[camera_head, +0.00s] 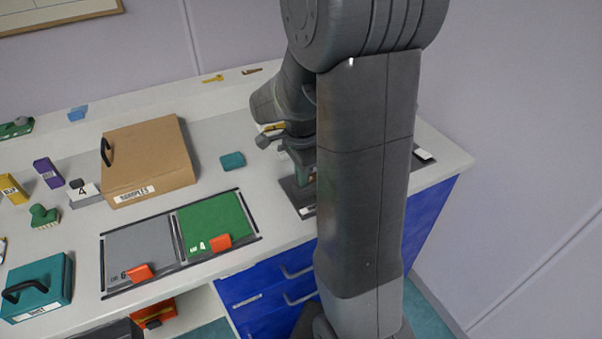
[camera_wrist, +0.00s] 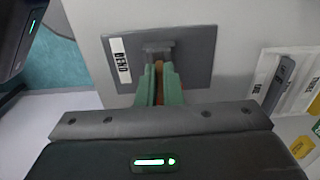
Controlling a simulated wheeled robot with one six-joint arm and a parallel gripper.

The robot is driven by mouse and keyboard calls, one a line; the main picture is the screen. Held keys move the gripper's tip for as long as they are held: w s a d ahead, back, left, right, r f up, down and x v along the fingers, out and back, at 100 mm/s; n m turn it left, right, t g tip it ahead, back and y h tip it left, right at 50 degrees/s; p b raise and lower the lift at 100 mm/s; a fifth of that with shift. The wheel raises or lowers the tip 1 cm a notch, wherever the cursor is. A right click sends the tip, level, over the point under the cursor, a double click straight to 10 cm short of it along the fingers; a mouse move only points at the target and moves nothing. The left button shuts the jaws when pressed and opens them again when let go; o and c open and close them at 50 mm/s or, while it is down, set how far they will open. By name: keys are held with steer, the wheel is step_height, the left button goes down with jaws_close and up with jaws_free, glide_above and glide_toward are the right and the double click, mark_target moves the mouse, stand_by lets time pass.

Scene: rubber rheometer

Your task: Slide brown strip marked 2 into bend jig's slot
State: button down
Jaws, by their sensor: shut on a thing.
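The bend jig (camera_wrist: 200,72) is a dark grey plate with a white label and a raised grey block at its middle in the wrist view. Its plate also shows in the head view (camera_head: 291,195), mostly hidden behind my arm. My gripper (camera_wrist: 158,70) has green fingers, shut on a narrow brown strip (camera_wrist: 159,69). The strip's far end is at or very near the jig's block. I cannot tell whether it is inside the slot. The number on the strip is not readable. In the head view the strip is hidden.
A green mat (camera_head: 212,222) and grey mat (camera_head: 140,255), each with an orange tag, lie left of the jig. A cardboard samples box (camera_head: 150,160) and a small teal block (camera_head: 232,161) stand behind. The counter's right edge is close to the jig.

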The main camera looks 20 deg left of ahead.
steer(key=shift+f, duration=0.3)
steer(key=c, duration=1.5)
jaws_free()
steer(key=shift+r, duration=0.1)
step_height(320, 180, up, 14)
steer(key=shift+f, duration=0.2)
steer(key=shift+f, duration=0.1)
step_height(320, 180, down, 14)
steer(key=shift+r, duration=0.4)
steer(key=shift+r, duration=0.1)
